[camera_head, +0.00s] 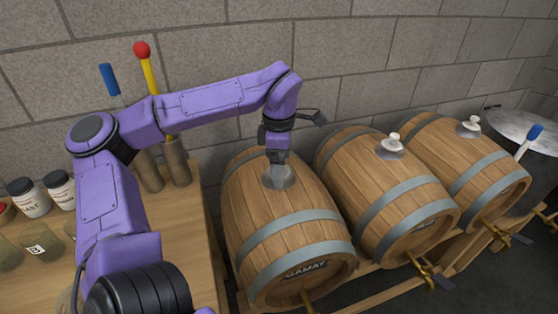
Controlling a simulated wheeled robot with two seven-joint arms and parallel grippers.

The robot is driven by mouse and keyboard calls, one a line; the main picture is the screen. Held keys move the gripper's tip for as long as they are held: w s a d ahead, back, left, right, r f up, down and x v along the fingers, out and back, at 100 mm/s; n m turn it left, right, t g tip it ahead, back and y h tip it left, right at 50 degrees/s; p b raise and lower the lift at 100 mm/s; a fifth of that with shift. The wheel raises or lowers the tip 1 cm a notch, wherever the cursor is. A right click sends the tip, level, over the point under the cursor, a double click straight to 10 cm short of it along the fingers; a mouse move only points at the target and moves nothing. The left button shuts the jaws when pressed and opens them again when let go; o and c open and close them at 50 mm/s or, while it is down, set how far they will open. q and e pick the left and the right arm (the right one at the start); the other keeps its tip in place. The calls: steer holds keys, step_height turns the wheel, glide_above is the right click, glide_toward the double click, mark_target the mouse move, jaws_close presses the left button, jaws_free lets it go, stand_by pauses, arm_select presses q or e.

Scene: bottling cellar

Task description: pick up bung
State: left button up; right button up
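The left barrel (262,212), labelled GAMAY, lies on its side with a grey metal plate (285,183) on top. My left gripper (277,160) points down over this plate, very close to it or touching. No bung shows on the left barrel; the gripper covers the middle of the plate. I cannot tell whether the fingers are open or shut on something. A pale bung (395,139) stands upright in the middle barrel (365,180). Another pale bung (475,121) stands in the right barrel (445,150). My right gripper is not in view.
A wooden bench (185,235) at the left carries jars (28,196) and tools with a blue handle (108,79) and a red knob (142,50). A grey metal vessel (515,132) stands at the far right. A stone wall closes the back.

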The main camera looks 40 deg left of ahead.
arm_select(q)
steer(key=c, duration=1.1)
